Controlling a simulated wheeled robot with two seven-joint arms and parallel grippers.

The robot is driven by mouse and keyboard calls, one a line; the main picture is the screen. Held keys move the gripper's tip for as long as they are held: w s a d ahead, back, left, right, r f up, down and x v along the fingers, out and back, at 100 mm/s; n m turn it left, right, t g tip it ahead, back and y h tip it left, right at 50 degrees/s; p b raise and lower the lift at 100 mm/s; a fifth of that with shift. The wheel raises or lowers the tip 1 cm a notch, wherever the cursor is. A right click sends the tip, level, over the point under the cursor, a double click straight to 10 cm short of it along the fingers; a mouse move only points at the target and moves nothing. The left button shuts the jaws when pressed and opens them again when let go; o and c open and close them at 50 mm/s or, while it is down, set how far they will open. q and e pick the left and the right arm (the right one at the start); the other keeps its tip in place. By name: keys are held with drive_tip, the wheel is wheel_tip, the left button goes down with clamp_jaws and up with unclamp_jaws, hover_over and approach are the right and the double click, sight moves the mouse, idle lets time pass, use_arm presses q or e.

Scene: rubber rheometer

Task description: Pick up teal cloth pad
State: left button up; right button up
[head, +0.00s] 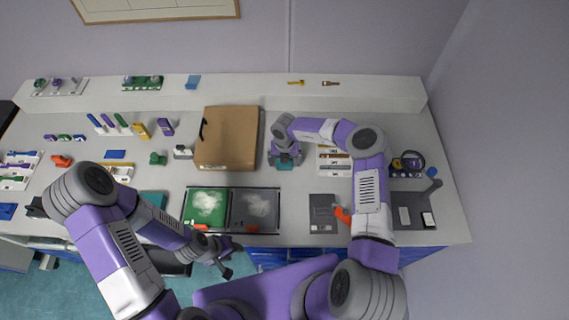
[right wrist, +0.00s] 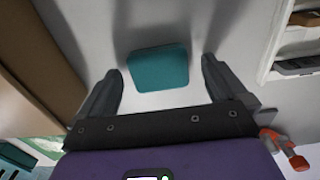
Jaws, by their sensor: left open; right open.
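The teal cloth pad (right wrist: 158,68) lies flat on the bench between and just beyond the fingertips of my right gripper (right wrist: 160,80) in the right wrist view. In the head view the pad (head: 284,165) shows partly from under the right gripper (head: 285,158), which hangs over it. The right gripper is open, with a finger on either side of the pad's outline and nothing held. My left gripper (head: 225,268) is open and empty, low in front of the bench edge, away from the pad.
A brown box (head: 228,140) stands close to the left of the right gripper. A white rack (head: 334,161) with several items is close on its right. A tray with green and grey sections (head: 230,212) lies in front. An orange-red item (head: 343,215) lies beside a grey device (head: 322,212).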

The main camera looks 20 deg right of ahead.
drive_tip(key=shift+c, duration=0.5)
drive_tip(key=c, duration=1)
drive_tip(key=shift+r, duration=0.1)
wheel_tip(320, 180, up, 10)
drive_tip(key=shift+f, duration=0.1)
drive_tip(key=o, duration=0.4)
drive_tip(key=shift+c, duration=0.2)
drive_tip(key=c, duration=0.3)
